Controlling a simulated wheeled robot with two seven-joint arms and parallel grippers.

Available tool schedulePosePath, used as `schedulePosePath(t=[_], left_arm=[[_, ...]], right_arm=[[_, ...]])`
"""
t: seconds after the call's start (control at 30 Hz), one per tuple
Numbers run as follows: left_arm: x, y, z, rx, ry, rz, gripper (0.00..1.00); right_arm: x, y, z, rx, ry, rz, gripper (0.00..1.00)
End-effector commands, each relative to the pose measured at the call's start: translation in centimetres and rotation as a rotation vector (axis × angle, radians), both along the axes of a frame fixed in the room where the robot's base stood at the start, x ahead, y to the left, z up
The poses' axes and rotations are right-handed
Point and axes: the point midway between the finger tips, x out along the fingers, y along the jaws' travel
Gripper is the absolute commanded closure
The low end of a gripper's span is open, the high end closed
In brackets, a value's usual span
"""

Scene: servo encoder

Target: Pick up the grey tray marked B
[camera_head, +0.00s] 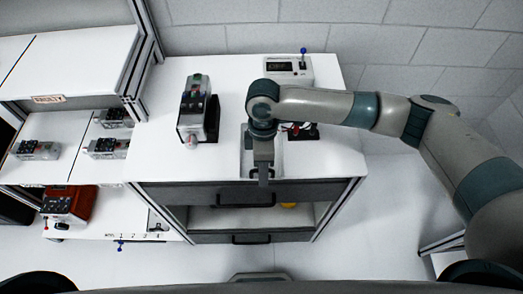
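My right arm reaches in from the right over the white cabinet top. Its gripper (263,178) points down near the front edge of that top. A light grey, tray-like piece (247,138) lies under and behind the gripper, mostly hidden by it. I cannot read a letter B on it, and cannot tell whether the gripper touches it. The fingers show nearly edge-on, so I cannot tell if they are open or shut. My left gripper is not in view.
The white cabinet top (160,150) holds a dark device (194,105) at left and a white box with a blue-tipped lever (288,68) at the back. Dark drawers (200,194) are below. A shelf at left holds several devices, with a red-brown box (68,203) lower down.

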Motion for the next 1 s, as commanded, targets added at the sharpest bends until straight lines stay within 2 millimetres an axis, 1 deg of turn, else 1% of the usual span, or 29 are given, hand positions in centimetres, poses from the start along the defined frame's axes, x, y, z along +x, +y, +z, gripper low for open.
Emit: schedulePosePath(t=[0.33, 0.37, 0.4, 0.47, 0.5, 0.87, 1.0], left_arm=[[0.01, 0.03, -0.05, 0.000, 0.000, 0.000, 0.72], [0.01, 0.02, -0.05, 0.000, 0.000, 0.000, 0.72], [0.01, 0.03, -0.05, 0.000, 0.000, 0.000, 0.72], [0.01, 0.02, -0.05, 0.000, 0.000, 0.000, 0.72], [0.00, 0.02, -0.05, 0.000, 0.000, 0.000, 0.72], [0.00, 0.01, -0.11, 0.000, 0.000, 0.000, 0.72], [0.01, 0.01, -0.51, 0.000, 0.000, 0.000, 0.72]], right_arm=[[0.02, -0.03, 0.01, -0.001, 0.000, 0.000, 0.69], [0.02, -0.03, 0.01, -0.001, 0.000, -0.001, 0.72], [0.02, -0.03, 0.02, -0.001, 0.000, 0.000, 0.81], [0.02, -0.03, 0.02, -0.001, 0.000, -0.001, 0.96], [0.02, -0.03, 0.02, -0.001, 0.000, 0.000, 1.00], [0.05, 0.00, 0.11, 0.000, -0.001, 0.000, 1.00], [0.12, 0.00, 0.59, 0.000, -0.002, 0.000, 1.00]])
